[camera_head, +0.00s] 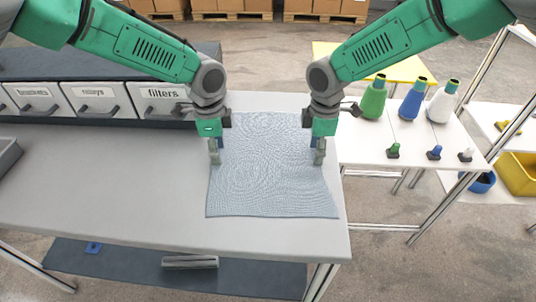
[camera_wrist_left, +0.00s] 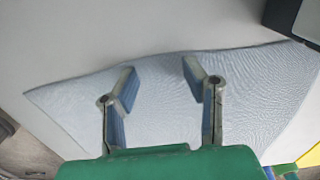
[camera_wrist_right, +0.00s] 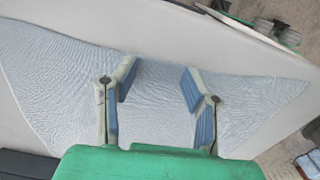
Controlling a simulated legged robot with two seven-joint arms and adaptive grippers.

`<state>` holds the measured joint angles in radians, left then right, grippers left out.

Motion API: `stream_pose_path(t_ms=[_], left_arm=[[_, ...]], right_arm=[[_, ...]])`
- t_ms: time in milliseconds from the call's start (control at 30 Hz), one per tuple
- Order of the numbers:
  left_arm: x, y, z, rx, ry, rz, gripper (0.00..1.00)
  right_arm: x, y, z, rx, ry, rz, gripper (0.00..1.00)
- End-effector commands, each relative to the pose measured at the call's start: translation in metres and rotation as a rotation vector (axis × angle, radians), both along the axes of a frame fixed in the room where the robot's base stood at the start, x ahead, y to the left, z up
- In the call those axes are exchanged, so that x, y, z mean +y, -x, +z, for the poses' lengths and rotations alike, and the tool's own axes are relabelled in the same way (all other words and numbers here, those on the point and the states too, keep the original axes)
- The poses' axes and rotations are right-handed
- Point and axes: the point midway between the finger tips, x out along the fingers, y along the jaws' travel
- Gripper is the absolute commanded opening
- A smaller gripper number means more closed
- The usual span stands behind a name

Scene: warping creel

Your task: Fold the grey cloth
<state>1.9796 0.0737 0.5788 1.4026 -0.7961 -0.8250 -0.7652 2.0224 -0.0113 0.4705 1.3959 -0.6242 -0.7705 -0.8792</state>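The grey cloth (camera_head: 268,175) lies spread out flat on the table, close to its right end. It also fills much of the left wrist view (camera_wrist_left: 255,80) and the right wrist view (camera_wrist_right: 60,75). My left gripper (camera_head: 215,158) is over the cloth's left edge. In the left wrist view its fingers (camera_wrist_left: 158,85) are apart with only cloth below. My right gripper (camera_head: 319,157) is over the cloth's right edge. In the right wrist view its fingers (camera_wrist_right: 160,80) are apart and nothing is between them but cloth beneath. I cannot tell whether the fingertips touch the cloth.
The white table (camera_head: 110,185) is clear left of the cloth. Labelled drawers (camera_head: 90,98) stand at the back left, and a grey tray (camera_head: 8,155) is at the far left. A side table (camera_head: 400,150) at right holds green, blue and white cones. A yellow bin (camera_head: 517,175) is beyond.

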Motion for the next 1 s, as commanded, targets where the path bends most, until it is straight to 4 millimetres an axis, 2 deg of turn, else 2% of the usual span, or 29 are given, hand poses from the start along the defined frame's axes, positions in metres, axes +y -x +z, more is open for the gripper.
stream_pose_path(t_ms=[233,467,1000], left_arm=[[-0.0018,0.0002,-0.0005,0.001,-0.003,0.0,0.4],[-0.0032,0.0003,-0.0041,0.002,-0.005,0.0,0.0],[-0.0013,-0.0006,-0.003,0.004,-0.004,0.0,0.0]], right_arm=[[-0.0021,0.0006,-0.0034,0.002,-0.003,0.0,0.4],[-0.0038,0.0006,-0.0072,0.004,-0.004,0.0,0.0],[-0.0022,0.0019,-0.0082,0.011,-0.001,0.001,0.0]])
